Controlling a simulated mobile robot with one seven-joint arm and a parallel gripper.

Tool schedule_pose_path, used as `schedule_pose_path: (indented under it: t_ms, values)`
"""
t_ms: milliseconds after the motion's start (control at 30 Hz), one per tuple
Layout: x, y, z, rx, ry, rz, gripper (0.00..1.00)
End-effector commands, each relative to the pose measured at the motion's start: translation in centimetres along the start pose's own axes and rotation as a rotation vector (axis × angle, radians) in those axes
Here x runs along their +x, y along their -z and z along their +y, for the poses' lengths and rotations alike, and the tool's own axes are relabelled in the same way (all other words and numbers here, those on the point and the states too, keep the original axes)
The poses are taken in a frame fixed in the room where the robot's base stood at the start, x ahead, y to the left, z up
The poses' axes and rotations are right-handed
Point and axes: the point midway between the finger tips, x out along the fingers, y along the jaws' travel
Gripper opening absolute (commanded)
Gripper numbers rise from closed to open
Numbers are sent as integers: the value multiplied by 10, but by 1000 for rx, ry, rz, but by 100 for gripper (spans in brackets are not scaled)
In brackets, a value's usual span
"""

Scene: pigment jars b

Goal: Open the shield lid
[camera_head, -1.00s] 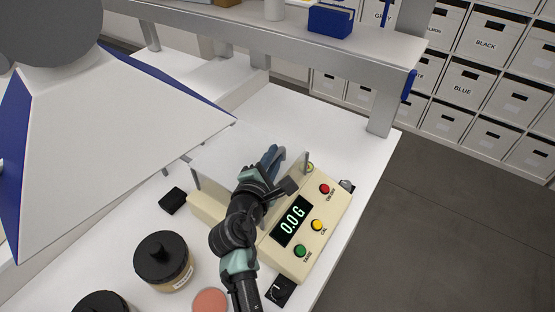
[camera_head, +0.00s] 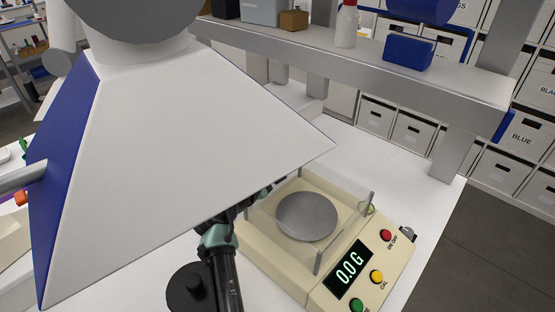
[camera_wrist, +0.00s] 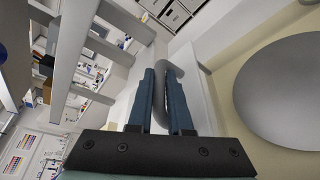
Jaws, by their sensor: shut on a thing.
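The cream balance (camera_head: 262,256) stands on the white bench, its display reading 0.0 G. Its round grey pan (camera_head: 307,216) shows clearly between the corner posts and clear walls of the shield (camera_head: 319,262). The pan also fills the right of the wrist view (camera_wrist: 290,92). My gripper (camera_head: 272,189) is at the balance's far left side, partly hidden behind my own body. In the wrist view its blue fingers (camera_wrist: 161,88) are shut on a grey curved handle (camera_wrist: 159,112). The clear lid's outline is hard to make out, so its exact angle cannot be told.
A black-lidded jar (camera_head: 190,288) stands in front, left of the balance. A grey shelf (camera_head: 400,72) with a blue box (camera_head: 408,51) and a white bottle (camera_head: 347,24) runs behind. Bench to the right of the shield's back is clear.

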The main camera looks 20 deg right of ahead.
Motion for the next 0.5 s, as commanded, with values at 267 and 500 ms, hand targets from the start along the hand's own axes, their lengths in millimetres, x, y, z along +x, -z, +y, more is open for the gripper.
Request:
schedule_pose_path:
  t_ms: [267,500]
  values:
    - [-1,1,1,-1,-4,2,25]
    - [0,0,0,0,-1,1,47]
